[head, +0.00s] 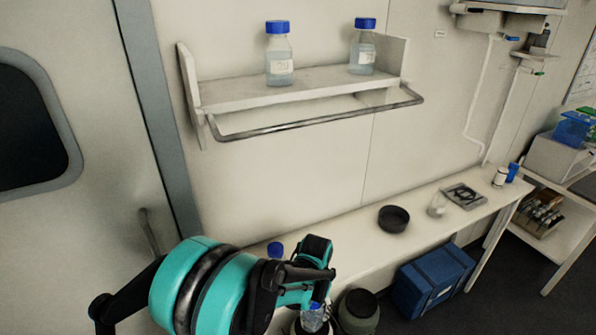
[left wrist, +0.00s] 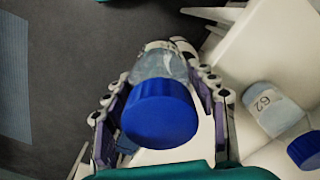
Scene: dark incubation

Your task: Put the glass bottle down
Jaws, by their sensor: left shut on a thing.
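The glass bottle (left wrist: 165,68) with a blue cap (left wrist: 160,115) is between the two fingers of my left gripper (head: 312,314), which is shut on it. In the head view the held bottle (head: 313,320) shows low in the picture, in front of the bench, partly hidden by the gripper. A second blue-capped bottle (head: 275,250) is on the bench behind my arm, mostly hidden. In the left wrist view this second bottle (left wrist: 270,110), with a label, is right of the held one, apart from it. My right gripper is not in view.
The long white bench (head: 345,262) carries a black round dish (head: 393,219), a small glass beaker (head: 437,205) and a flat device (head: 464,195). A wall shelf (head: 320,86) above holds two blue-capped bottles (head: 279,60). A blue box (head: 433,280) is below the bench.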

